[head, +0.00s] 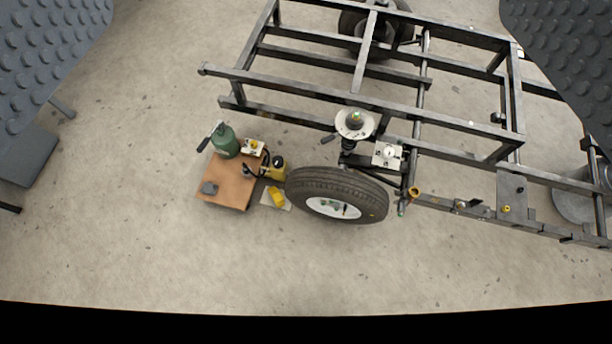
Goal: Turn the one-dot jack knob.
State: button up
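No dot mark is legible at this size, so I cannot tell which knob is the one-dot jack knob. A small white block with a yellow knob (254,146) sits beside a green jack-like body (226,141) on a brown board on the floor. A yellow and black jack-like body (275,169) stands at the board's right edge, near the tyre. A white plate with a pale knob (388,153) is on the frame, right of the strut. My gripper (308,45) shows as two studded grey pads at the upper corners, wide apart, empty, and away from all knobs.
A black tube frame (365,98) fills the upper right. The concrete floor (150,235) is clear at front.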

aim_at(277, 161)
jog(key=k, duration=1.3)
jog(key=u, duration=0.5)
jog(key=i, duration=2.55)
jog(key=z, duration=0.6)
